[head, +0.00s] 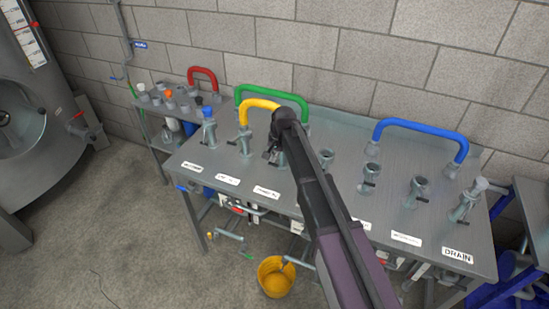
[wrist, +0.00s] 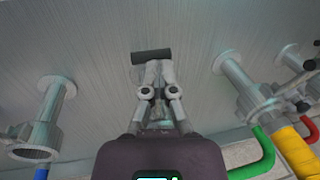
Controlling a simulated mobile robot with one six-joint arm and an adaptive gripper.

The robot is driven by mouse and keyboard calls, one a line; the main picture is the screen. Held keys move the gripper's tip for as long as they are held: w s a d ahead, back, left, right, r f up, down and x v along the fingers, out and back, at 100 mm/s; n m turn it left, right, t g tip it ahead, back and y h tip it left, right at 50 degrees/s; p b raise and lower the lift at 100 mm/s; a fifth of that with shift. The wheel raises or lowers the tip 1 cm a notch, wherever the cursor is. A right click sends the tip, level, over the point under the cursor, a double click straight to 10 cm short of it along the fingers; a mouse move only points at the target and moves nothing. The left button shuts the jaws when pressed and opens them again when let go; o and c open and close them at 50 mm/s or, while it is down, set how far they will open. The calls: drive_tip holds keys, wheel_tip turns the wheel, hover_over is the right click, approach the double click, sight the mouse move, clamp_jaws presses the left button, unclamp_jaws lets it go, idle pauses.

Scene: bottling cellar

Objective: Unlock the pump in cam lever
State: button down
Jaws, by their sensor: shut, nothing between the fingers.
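A steel bench (head: 330,190) carries a row of grey pipe fittings with dark cam levers. The labels at its front edge are too small to read, except DRAIN (head: 457,256), so I cannot tell which lever is the pump in one. My gripper (wrist: 153,68) is shut and empty, over the bench. A dark bar-shaped lever (wrist: 152,56) lies crosswise right at its fingertips; I cannot tell whether they touch. The fitting under it is mostly hidden by my gripper. In the head view my arm covers the middle of the bench.
Yellow (head: 259,103), green (head: 252,91) and blue (head: 425,130) hoses arch behind the fittings. An open fitting (wrist: 40,130) stands left of my gripper in the wrist view. A yellow bucket (head: 275,277) stands on the floor; a tank (head: 30,120) is at left.

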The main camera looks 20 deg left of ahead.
drive_tip(key=c, duration=1.1)
unclamp_jaws()
drive_tip(key=shift+d+r, duration=0.1)
drive_tip(key=shift+d, duration=0.15)
drive_tip(key=o, duration=1.1)
